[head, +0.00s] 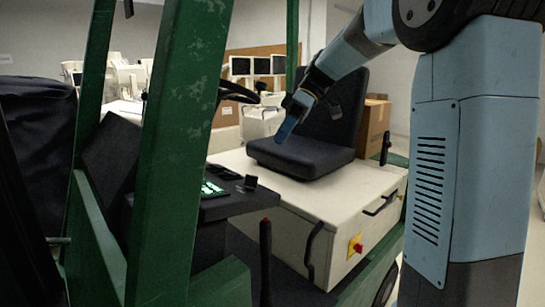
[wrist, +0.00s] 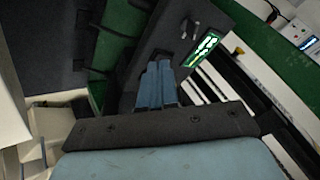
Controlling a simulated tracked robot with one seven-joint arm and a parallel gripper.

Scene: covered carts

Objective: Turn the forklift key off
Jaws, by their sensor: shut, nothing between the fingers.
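The forklift's dark dash panel (head: 240,203) has a lit green display (head: 212,187), which also shows in the wrist view (wrist: 203,48). A small grey key-like part (wrist: 188,27) stands up from the panel beside the display in the wrist view. In the head view a small dark upright part (head: 250,182) is on the panel; I cannot tell its turned position. My gripper (head: 283,133) is shut and empty, pointing down in front of the black seat, above and behind the panel. In the wrist view its blue fingertips (wrist: 160,66) are together, apart from the key-like part.
Green posts (head: 175,150) of the forklift stand at left. The black seat (head: 315,140) sits on a white body (head: 350,195) with a red knob on yellow (head: 356,245). A steering wheel (head: 238,92) is behind the panel. A cardboard box (head: 372,125) is behind the seat.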

